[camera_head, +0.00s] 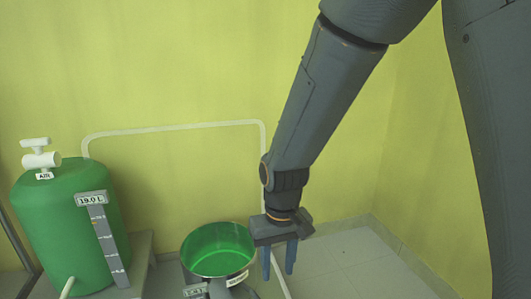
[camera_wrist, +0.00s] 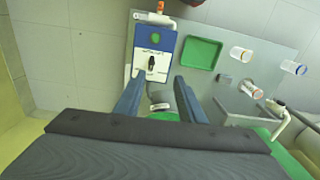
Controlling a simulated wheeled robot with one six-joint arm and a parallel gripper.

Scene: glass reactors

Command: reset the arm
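My arm reaches down from the top right in the head view, and my gripper (camera_head: 278,264) hangs at its end with the fingers pointing down. The gripper is just right of an open round vessel with green inside (camera_head: 218,250). In the wrist view the two blue-grey fingers of my gripper (camera_wrist: 158,92) stand apart, and I see nothing held between them. Part of a green round thing shows low between the fingers, mostly hidden by the gripper body.
A green tank (camera_head: 62,225) with a white valve and a 19.0 L gauge (camera_head: 107,240) stands at left. A white pipe (camera_head: 175,128) runs along the wall. The wrist view shows a blue-and-white control panel (camera_wrist: 140,42), a green tray (camera_wrist: 200,53) and several cups (camera_wrist: 240,54) on a grey bench.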

